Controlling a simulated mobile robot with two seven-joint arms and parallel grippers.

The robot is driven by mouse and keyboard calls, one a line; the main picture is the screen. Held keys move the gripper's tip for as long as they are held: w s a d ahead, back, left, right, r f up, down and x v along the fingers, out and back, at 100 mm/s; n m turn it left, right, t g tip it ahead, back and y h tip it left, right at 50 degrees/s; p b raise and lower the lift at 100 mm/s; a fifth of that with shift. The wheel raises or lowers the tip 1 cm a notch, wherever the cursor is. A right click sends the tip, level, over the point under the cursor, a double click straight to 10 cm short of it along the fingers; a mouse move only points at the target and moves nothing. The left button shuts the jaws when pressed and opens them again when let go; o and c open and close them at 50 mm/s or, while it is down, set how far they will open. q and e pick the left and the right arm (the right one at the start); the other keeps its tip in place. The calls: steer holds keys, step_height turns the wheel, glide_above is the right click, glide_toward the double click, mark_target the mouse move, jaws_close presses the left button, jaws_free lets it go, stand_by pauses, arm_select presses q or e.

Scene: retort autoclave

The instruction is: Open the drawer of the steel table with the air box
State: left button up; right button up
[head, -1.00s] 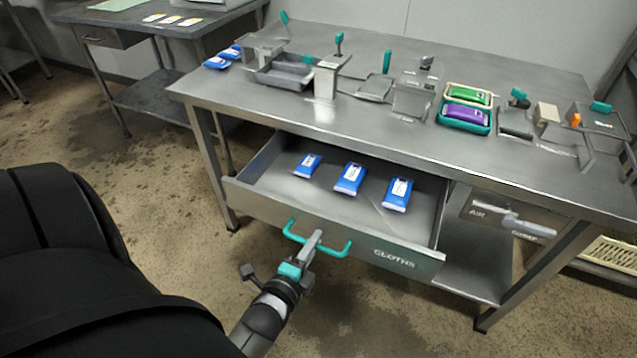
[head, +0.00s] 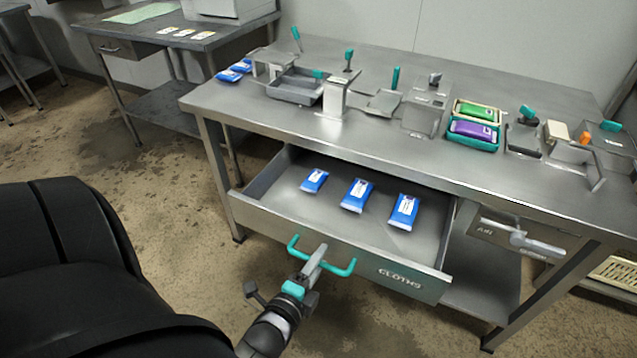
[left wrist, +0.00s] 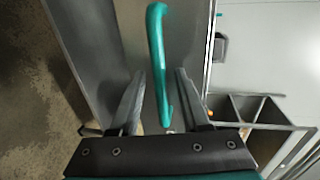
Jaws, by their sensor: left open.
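The steel table (head: 300,120) has an open drawer with a front marked CLOTHS (head: 330,245) and a teal bar handle (head: 343,270). Three blue packets (head: 357,195) lie spaced apart inside the drawer. The box marked AIR (head: 495,232) is mounted under the table's front edge, right of the drawer. My left gripper (head: 318,258) is at the drawer handle. In the left wrist view the teal handle (left wrist: 157,60) stands between my left gripper's (left wrist: 158,85) spread fingers, with gaps beside it. My right gripper is out of view.
On the tabletop are a grey tray (head: 296,88), green and purple packets in small trays (head: 474,128), and several metal fixtures with teal levers. Another table (head: 150,50) stands at the back left. The floor left of the drawer is clear.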

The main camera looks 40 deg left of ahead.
arm_select(q)
steer(key=shift+s, duration=0.1)
steer(key=p+v, duration=0.1)
steer(key=v, duration=0.6)
steer(key=shift+s+p, duration=0.15)
steer(key=shift+p, duration=0.25)
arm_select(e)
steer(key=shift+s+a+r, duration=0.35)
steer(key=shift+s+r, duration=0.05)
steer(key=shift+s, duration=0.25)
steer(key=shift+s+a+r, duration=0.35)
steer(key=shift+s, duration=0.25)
arm_select(q)
steer(key=shift+r, duration=0.1)
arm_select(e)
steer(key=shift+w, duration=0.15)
